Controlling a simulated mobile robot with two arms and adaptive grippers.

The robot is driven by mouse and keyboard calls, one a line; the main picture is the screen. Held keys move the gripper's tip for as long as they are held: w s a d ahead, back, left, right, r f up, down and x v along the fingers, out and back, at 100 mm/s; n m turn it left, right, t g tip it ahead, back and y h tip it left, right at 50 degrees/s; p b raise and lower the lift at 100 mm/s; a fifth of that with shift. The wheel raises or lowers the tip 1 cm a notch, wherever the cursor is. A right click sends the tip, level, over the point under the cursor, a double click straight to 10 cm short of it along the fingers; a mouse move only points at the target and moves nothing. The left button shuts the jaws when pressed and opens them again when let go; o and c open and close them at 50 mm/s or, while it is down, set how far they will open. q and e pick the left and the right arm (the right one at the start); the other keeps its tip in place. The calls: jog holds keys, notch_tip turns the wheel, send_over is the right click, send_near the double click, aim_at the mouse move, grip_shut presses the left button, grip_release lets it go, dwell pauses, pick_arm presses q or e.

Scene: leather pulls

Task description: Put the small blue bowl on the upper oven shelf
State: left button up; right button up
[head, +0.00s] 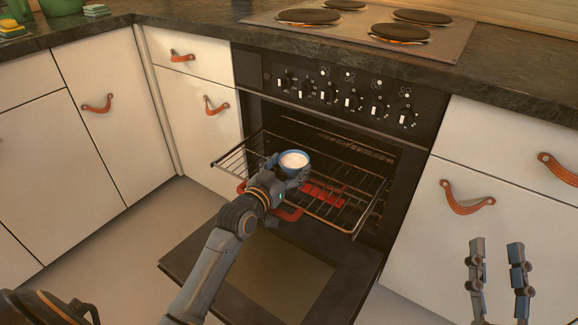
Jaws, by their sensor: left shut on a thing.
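The small blue bowl (294,160), pale inside, is held by my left gripper (292,176) above the front part of the upper oven shelf. My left gripper is shut on the bowl's near side. The upper oven shelf (340,200) is a wire rack pulled partly out of the oven. I cannot tell whether the bowl touches the rack. My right gripper (497,280) is at the lower right, in front of the cabinets, with its fingers apart and empty.
The oven door (270,275) hangs open and low. A red thing (322,192) shows beneath the rack's wires. Cabinets with leather pulls (467,198) stand on both sides. A hob (365,28) tops the counter; green dishes (60,6) stand at the far left.

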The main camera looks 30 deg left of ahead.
pick_arm(q)
jog(key=o, duration=1.3)
jog(key=shift+f, duration=0.15)
pick_arm(e)
jog(key=shift+s+r, duration=0.1)
jog(key=shift+r, duration=0.05)
pick_arm(q)
jog(key=shift+s+r, duration=0.2)
jog(key=s+p, duration=0.1)
jog(key=s, duration=0.4)
jog(key=shift+s+a+r+p, duration=0.15)
jog(key=shift+p, duration=0.25)
jog(key=s+p, duration=0.1)
jog(key=s, duration=0.5)
jog(key=s+d+r+m+g+h, duration=0.1)
jog(key=s+d, duration=0.3)
jog(key=d, duration=0.3)
jog(key=s+d+m+g+h, duration=0.1)
jog(key=s+d, duration=0.3)
jog(key=d, duration=0.3)
jog(key=shift+s+d+r+g, duration=0.2)
jog(key=shift+s+r+g, duration=0.2)
pick_arm(e)
notch_tip(320, 180, down, 12)
jog(key=d+g+h, duration=0.1)
jog(key=g+h, duration=0.1)
jog(key=g, duration=0.5)
jog(key=shift+w+d+f+g+h, duration=0.2)
jog(key=shift+w+d+g+h, duration=0.1)
jog(key=shift+d+h, duration=0.1)
